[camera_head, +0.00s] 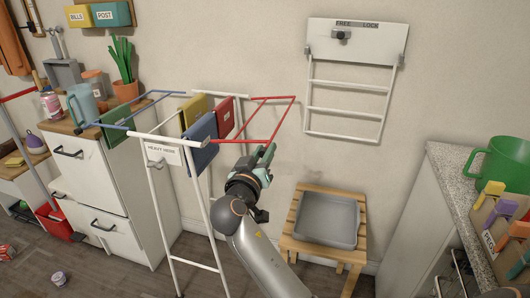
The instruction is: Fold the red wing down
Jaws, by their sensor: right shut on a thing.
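The red wing (285,116) is a thin red bar frame on the right side of the white drying rack (161,205). It sticks out to the right, raised and roughly level with the rack's top. My right gripper (266,153) is at the wing's near outer corner, shut on the red bar there. The fingers hide the exact contact. My left gripper is not in view.
A blue wing (148,104) extends on the rack's left, near a wooden-topped cabinet (98,120). Cloths hang over the rack's middle. A grey basin (326,222) sits on a wooden stool below right. A counter (445,170) stands at the far right.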

